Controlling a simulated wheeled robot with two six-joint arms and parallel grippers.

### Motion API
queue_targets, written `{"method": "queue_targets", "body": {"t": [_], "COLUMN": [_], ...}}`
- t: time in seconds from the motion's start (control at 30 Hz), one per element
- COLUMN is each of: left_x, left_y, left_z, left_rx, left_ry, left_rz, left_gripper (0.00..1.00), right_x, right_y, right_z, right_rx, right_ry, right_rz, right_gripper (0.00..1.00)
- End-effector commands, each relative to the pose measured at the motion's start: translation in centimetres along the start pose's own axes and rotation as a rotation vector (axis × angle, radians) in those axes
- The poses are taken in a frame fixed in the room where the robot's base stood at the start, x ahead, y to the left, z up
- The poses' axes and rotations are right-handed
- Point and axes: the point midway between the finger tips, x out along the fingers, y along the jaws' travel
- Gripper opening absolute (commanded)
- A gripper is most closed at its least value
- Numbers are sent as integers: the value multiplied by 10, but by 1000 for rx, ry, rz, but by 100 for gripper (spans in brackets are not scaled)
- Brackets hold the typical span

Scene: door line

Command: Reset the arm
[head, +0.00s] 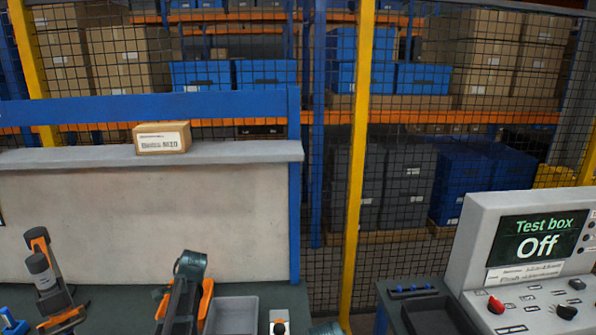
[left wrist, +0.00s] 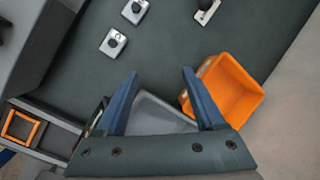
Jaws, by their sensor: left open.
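My left gripper (left wrist: 160,95) is open in the left wrist view, its two blue fingers spread apart with nothing between the tips. It is over the dark green bench top (left wrist: 160,60), and a grey bin (left wrist: 155,115) shows behind and between the fingers. An orange bin (left wrist: 235,90) is beside the right finger. In the head view a dark teal arm part (head: 190,264), which looks like mine, rises at the bottom. The fingers cannot be made out there. My right gripper is not seen.
The test box (head: 480,235) at right reads "Off" and has a red knob (head: 495,304) and a black knob (head: 566,311). An orange and black device (head: 45,275) stands at left. A small carton (head: 162,138) sits on the ledge (head: 80,157). A mesh fence stands behind.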

Motion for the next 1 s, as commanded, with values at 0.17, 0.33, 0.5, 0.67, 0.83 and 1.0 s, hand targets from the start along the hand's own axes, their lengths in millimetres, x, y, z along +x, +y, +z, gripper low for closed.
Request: {"method": "queue_targets", "body": {"t": [0.17,0.33,0.5,0.67,0.83,1.0], "left_x": [-37,-63,-78,-84,-86,-86], "left_y": [131,242,321,356,363,362], "left_z": [-39,-51,-45,-39,-38,-39], "left_rx": [-113,-228,-319,-366,-381,-381], "left_ry": [81,131,148,148,147,147], "left_rz": [39,102,161,192,199,199], "left_gripper": [71,71,71,71,71,71], "right_x": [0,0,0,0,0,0], "right_y": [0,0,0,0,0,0], "right_z": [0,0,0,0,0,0], "right_rx": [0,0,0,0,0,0], "right_ry": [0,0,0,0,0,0], "right_rz": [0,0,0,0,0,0], "right_gripper": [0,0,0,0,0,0]}}
